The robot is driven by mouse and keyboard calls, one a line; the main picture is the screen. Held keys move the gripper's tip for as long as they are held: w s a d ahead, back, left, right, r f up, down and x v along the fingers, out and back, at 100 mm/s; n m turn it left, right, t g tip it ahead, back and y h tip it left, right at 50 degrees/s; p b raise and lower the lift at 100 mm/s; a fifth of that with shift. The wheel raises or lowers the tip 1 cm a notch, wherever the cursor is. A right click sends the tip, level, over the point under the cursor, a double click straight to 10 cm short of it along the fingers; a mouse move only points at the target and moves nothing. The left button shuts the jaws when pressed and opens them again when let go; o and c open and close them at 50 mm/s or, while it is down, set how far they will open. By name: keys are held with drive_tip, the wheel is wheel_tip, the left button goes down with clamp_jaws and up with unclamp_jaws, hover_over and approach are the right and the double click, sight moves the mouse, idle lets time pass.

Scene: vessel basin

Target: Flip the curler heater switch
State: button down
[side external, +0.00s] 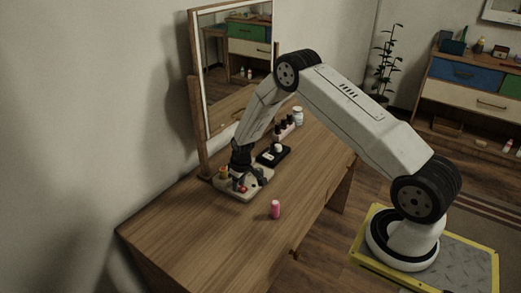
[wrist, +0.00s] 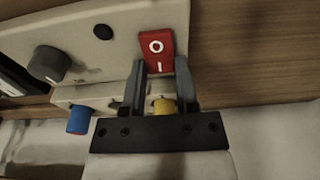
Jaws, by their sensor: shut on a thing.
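The curler heater (side external: 262,179) is a cream box on the wooden table, below the mirror. In the wrist view its cream top (wrist: 105,65) fills the upper left. A red rocker switch (wrist: 157,50) marked O and I sits near its right edge. My gripper (wrist: 160,68) has its two grey fingertips either side of the lower, I-marked end of the switch, shut on it. In the side view my gripper (side external: 241,172) points down over the heater and hides part of it. I cannot tell which way the switch is tilted.
A black tray (side external: 273,155) and small bottles stand behind the heater. A pink bottle (side external: 275,209) stands in front. The table's near left is clear.

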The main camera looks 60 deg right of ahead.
sight(242, 188)
drive_tip(key=shift+c, duration=1.8)
unclamp_jaws()
drive_tip(key=shift+r, duration=0.2)
drive_tip(key=shift+s+r, duration=0.2)
drive_tip(key=shift+r, duration=1.05)
drive_tip(key=shift+s+r, duration=0.15)
drive_tip(key=shift+r, duration=1.1)
drive_tip(key=shift+s+r, duration=0.2)
drive_tip(key=shift+r, duration=1.05)
